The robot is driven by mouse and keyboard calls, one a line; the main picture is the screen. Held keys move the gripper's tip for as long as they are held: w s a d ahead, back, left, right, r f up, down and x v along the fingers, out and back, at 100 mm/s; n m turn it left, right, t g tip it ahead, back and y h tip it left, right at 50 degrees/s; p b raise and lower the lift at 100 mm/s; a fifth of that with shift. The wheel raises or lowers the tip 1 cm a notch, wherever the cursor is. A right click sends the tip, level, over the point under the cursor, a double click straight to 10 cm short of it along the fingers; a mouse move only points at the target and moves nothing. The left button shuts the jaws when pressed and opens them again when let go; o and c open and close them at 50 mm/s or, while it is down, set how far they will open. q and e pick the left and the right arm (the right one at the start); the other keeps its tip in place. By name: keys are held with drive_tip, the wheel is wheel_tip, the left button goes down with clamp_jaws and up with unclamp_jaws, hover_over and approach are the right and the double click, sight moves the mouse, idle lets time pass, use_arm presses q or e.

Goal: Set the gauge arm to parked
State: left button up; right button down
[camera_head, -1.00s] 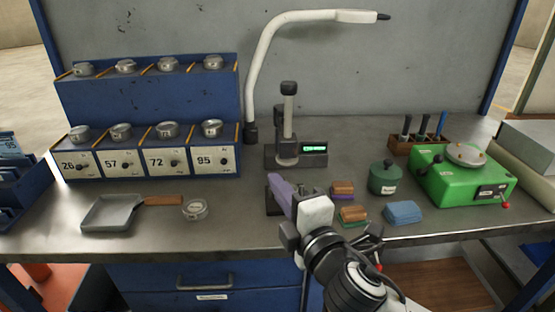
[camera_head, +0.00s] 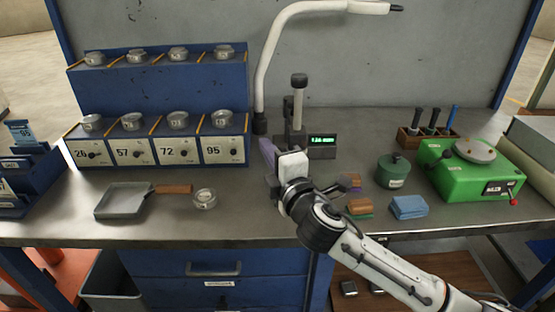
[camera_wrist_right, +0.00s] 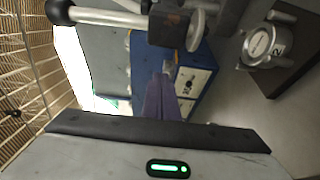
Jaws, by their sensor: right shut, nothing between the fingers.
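The gauge stand (camera_head: 298,105) is upright at the back middle of the bench, with a dark knob on top and a lit green display (camera_head: 322,141) beside it. My right gripper (camera_head: 267,152), with purple fingers, is shut and empty just in front of and left of the stand, hiding part of its base. In the right wrist view the purple fingers (camera_wrist_right: 160,97) lie together. A silver bar (camera_wrist_right: 110,17) with a black ball end and a dark block (camera_wrist_right: 170,26) crosses beyond them, apart from them in the picture. I cannot tell the gauge arm's exact position. My left gripper is not in view.
A lidded metal tin (camera_wrist_right: 263,45) sits on a dark block in the wrist view. A blue rack (camera_head: 160,85) with numbered bins stands left, a pan (camera_head: 122,201) before it. A green pot (camera_head: 392,171), cloths and green machine (camera_head: 465,170) stand right. A lamp arches above.

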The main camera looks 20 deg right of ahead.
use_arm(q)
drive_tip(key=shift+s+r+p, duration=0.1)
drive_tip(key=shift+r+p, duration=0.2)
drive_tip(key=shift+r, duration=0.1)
use_arm(e)
drive_tip(key=d, duration=0.2)
drive_tip(key=s+d, duration=0.1)
drive_tip(key=shift+s+d, duration=0.15)
drive_tip(key=shift+d, duration=0.25)
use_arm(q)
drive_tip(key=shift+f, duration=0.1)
use_arm(e)
drive_tip(key=shift+d, duration=0.15)
